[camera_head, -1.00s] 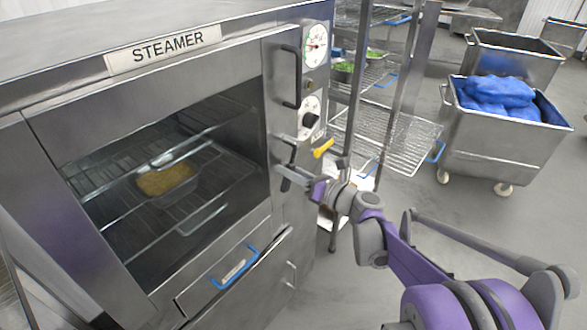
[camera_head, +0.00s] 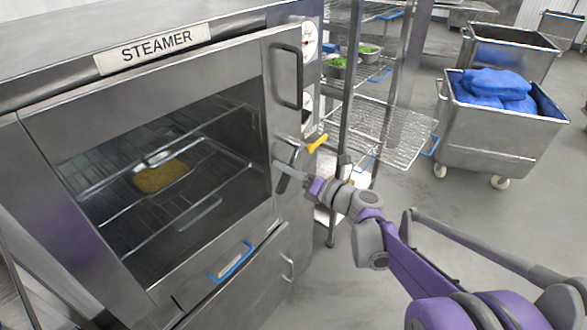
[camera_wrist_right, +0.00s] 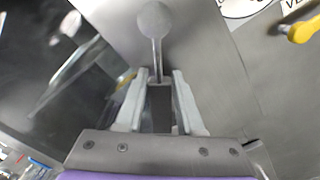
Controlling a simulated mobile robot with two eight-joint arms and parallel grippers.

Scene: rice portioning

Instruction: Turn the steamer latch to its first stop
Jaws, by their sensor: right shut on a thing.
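The steamer (camera_head: 150,100) fills the left of the head view. Its glass-fronted door (camera_head: 255,60) stands slightly proud of the control panel, hiding part of the dials. The grey latch lever (camera_head: 284,183) sits low on the door's right edge, slanting down from its pivot. My right gripper (camera_head: 300,180) is shut on the latch lever. In the right wrist view, the lever's round pivot (camera_wrist_right: 155,20) is ahead, and its arm runs down between the two fingers (camera_wrist_right: 160,95). My left gripper is not in view.
A yellow handle (camera_head: 317,143) sticks out just above my right gripper. A pan of yellow food (camera_head: 160,176) is inside on a rack. A wire shelf rack (camera_head: 390,130) stands right of the steamer, and a cart with blue bags (camera_head: 505,135) beyond it.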

